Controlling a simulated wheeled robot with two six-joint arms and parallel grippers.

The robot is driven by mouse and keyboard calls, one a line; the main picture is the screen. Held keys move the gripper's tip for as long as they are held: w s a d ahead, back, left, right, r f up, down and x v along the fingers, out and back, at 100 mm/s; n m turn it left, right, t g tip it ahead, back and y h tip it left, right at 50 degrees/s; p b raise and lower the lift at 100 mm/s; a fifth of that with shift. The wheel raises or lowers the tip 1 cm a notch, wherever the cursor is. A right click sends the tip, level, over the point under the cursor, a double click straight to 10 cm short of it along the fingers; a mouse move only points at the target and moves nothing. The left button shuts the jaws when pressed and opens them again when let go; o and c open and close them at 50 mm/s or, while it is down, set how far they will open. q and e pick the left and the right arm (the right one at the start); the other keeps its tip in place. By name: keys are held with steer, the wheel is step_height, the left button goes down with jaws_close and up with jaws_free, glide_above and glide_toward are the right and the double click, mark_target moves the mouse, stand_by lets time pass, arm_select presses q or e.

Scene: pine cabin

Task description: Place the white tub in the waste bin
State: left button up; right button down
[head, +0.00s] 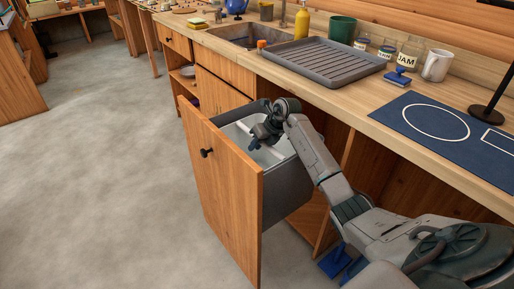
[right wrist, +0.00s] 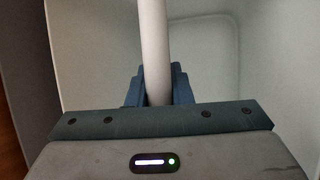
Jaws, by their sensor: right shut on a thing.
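The waste bin (head: 290,190) is a grey container with a pale inside, set behind the wooden front of a pulled-out drawer (head: 225,190). My right gripper (head: 262,141) points down at the bin's open top. In the right wrist view its blue fingers (right wrist: 156,88) are shut on a narrow white piece (right wrist: 154,45), which looks like the white tub seen edge-on. Pale bin walls surround it in that view. The tub's full shape and its height above the bin floor cannot be told. My left gripper is not in view.
The worktop above holds a grey ribbed tray (head: 325,63), a yellow bottle (head: 302,24), a green pot (head: 341,30), jam jars, a white mug (head: 436,66) and a blue mat (head: 435,122). A blue item (head: 333,262) shows low beside my arm. The floor at left is clear.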

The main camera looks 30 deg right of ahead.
steer(key=shift+f, duration=0.35)
steer(key=shift+f, duration=0.2)
steer(key=c, duration=1.3)
jaws_free()
steer(key=shift+r, duration=0.1)
steer(key=v, duration=1.2)
steer(key=shift+p, duration=0.35)
